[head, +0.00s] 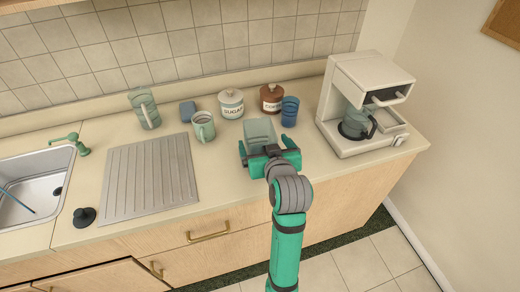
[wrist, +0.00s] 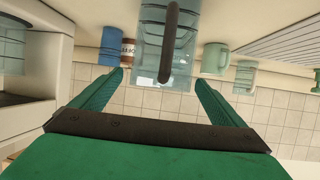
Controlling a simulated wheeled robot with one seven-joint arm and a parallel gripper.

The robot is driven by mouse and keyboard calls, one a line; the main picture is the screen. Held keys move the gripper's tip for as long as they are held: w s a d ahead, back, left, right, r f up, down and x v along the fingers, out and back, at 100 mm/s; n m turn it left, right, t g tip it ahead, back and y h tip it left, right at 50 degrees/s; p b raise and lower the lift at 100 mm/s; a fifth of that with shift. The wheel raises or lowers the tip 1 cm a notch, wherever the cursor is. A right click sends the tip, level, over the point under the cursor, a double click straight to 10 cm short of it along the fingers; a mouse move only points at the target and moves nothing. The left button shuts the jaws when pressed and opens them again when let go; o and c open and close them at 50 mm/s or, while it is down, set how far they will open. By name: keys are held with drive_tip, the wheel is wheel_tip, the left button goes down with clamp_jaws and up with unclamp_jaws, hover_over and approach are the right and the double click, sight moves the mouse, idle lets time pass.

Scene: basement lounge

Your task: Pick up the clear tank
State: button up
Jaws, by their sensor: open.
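The clear tank (head: 261,130) stands on the counter, just beyond my gripper (head: 266,148) in the head view. Its lower part is hidden there by my gripper. In the wrist view, which looks upside down, the clear tank (wrist: 151,45) is see-through and grey-blue with a dark curved handle facing me. My gripper (wrist: 160,78) is open, with one green finger toward each side of the tank. No contact shows, and I cannot tell how far the tank lies between the fingertips.
A blue cup (head: 289,111), a brown canister (head: 271,98), a sugar canister (head: 231,103) and a green mug (head: 203,126) stand close around the tank. A coffee maker (head: 345,143) is to the right. A ribbed drainboard (head: 150,177) and sink (head: 30,190) lie left.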

drive_tip(key=shift+r+x, duration=0.15)
drive_tip(key=shift+x, duration=1.2)
drive_tip(key=shift+r+x, duration=0.2)
drive_tip(key=shift+x, duration=1.15)
drive_tip(key=shift+a, duration=0.1)
drive_tip(key=c, duration=1.6)
drive_tip(key=shift+w, duration=0.1)
